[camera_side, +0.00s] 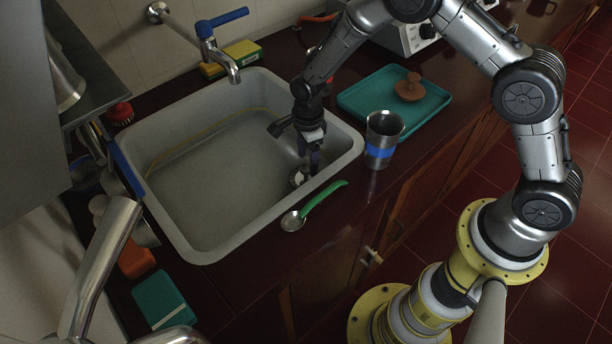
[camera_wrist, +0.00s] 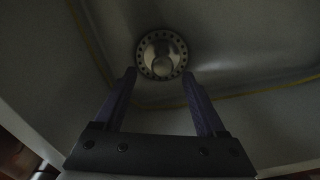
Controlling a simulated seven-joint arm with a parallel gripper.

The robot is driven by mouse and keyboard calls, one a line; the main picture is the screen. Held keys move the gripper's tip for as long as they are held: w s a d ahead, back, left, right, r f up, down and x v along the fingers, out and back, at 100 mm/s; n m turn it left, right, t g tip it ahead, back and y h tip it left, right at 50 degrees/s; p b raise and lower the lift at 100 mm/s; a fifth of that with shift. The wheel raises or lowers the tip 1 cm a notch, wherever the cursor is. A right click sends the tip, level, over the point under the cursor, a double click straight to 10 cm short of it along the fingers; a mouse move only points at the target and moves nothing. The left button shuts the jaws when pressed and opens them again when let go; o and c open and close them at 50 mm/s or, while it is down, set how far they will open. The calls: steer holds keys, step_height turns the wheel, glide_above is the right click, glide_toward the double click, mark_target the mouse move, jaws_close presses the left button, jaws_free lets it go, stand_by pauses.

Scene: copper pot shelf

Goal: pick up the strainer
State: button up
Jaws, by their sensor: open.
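The strainer (camera_wrist: 148,51) is a round metal disc with a ring of small dark holes and a raised knob in the middle. It lies on the floor of the grey sink (camera_side: 190,245); in the side view a small part of the strainer (camera_side: 296,179) shows beside my fingers. My gripper (camera_side: 311,170) reaches down into the sink near its right wall. In the wrist view my gripper (camera_wrist: 159,76) is open and empty, its two dark purple fingers apart at the strainer's near edge. The height of the fingertips above the strainer is hard to tell.
A steel cup with a blue band (camera_side: 383,138) and a teal tray (camera_side: 433,101) with a brown lid (camera_side: 409,88) stand to the right. The faucet (camera_side: 220,60) overhangs the sink's back.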

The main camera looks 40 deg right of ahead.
mark_target(306, 168)
steer(key=f, duration=0.4)
steer(key=shift+w+f, duration=0.2)
steer(key=shift+f, duration=0.2)
jaws_close()
